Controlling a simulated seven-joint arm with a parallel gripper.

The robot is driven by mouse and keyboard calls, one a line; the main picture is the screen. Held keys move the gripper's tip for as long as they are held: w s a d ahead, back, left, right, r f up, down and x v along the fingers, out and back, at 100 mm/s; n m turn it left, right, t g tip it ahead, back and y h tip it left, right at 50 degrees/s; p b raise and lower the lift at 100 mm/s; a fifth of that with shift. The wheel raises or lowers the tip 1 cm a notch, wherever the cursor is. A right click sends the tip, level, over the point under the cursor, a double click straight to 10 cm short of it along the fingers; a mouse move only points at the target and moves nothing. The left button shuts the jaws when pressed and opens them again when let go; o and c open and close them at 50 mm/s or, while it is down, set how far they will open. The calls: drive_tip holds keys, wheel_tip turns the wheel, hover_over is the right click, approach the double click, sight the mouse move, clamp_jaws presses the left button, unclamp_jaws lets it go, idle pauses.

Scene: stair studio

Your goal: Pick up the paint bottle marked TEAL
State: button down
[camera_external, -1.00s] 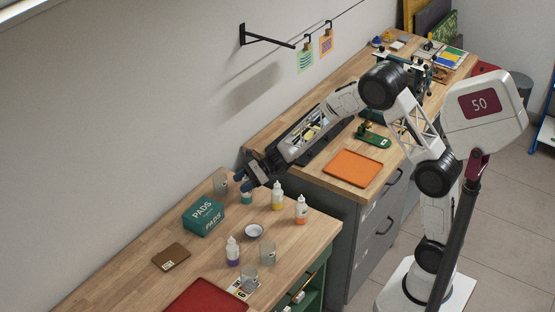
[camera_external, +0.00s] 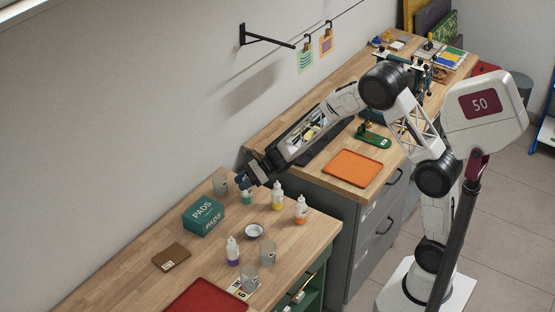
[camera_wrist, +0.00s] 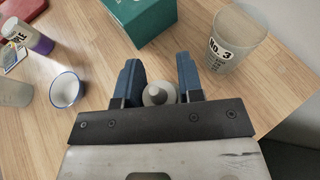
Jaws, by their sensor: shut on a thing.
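The teal paint bottle (camera_external: 247,197) stands on the near wooden bench, just right of the green box, its top hidden by my gripper. In the wrist view its pale cap and nozzle (camera_wrist: 158,93) show from above, between the two blue fingers. My gripper (camera_external: 246,183) is shut on this bottle, and it also shows in the wrist view (camera_wrist: 161,80). The bottle's label cannot be read in either view. Other bottles stand nearby: one yellow (camera_external: 278,198), one orange (camera_external: 301,212) and one purple (camera_external: 233,254).
A green PADS box (camera_external: 204,217) stands close left of the bottle. A cup marked No. 3 (camera_wrist: 232,42) stands close behind. A small white bowl (camera_external: 254,231), clear cups, a brown notebook (camera_external: 171,256) and a red tray (camera_external: 205,299) lie on the bench. Bare wood surrounds the notebook.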

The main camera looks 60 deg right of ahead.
wheel_tip(320, 180, up, 10)
idle(0.8)
idle(0.5)
